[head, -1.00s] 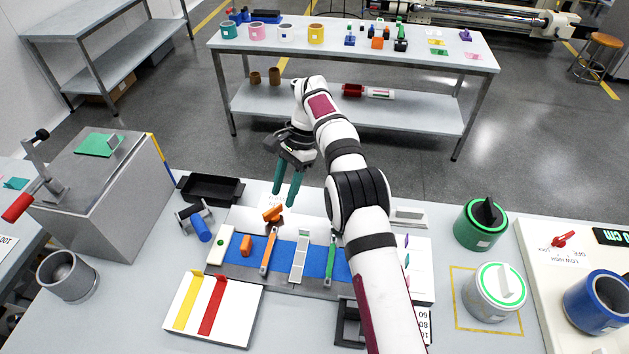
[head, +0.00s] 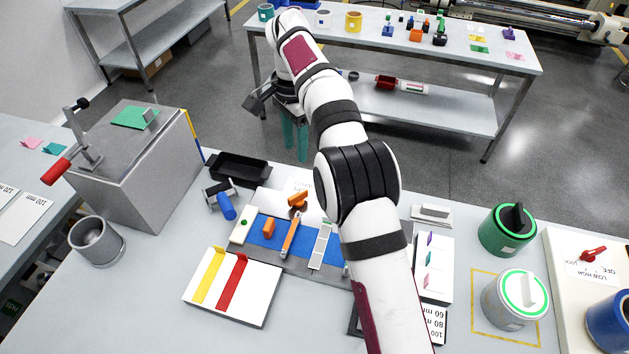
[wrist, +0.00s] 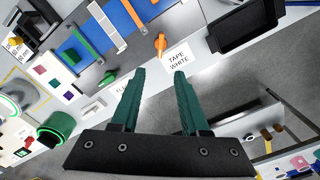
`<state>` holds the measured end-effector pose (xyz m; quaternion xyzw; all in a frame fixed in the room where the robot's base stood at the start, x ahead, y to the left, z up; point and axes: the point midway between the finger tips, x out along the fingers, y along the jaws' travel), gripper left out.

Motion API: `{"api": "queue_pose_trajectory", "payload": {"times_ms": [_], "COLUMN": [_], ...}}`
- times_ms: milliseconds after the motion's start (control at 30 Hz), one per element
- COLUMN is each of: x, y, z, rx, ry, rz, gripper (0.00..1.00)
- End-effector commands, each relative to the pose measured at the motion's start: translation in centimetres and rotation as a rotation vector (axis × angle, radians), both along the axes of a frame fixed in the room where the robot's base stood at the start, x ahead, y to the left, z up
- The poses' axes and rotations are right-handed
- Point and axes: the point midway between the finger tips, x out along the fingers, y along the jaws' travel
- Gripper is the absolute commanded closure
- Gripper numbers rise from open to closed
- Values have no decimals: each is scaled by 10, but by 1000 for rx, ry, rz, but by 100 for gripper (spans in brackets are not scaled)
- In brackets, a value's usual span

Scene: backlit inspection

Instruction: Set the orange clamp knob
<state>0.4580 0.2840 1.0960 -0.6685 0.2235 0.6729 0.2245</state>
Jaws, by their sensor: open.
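The orange clamp knob (head: 298,199) sits at the far edge of the blue strip in the head view, its handle slanting. My gripper (head: 295,155) is past the far edge of the bench, apart from the knob. Its two teal fingers (wrist: 160,73) are spread with nothing between them. The wrist view looks over the fingers toward the bench.
A black tray (head: 238,168) and a blue-handled clamp (head: 224,202) are to the left. A grey box (head: 150,170) stands farther left. My arm hides the strip's right end.

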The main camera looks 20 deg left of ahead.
Motion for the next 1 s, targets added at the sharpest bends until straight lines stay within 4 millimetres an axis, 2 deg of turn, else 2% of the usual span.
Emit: {"api": "queue_pose_trajectory", "payload": {"times_ms": [67, 133, 400, 533, 733, 1000], "x": [-1, -1, -1, -1, -1, 0], "y": [3, 1, 1, 1, 1, 1], "z": [-8, -24, -105, -133, -154, -155], "rx": [-8, -7, -5, -4, -3, -3], "ry": [-9, -5, -4, -5, -5, -5], "rz": [-3, -5, -5, -5, -5, -5], "gripper": [55, 55, 55, 55, 55, 55]}}
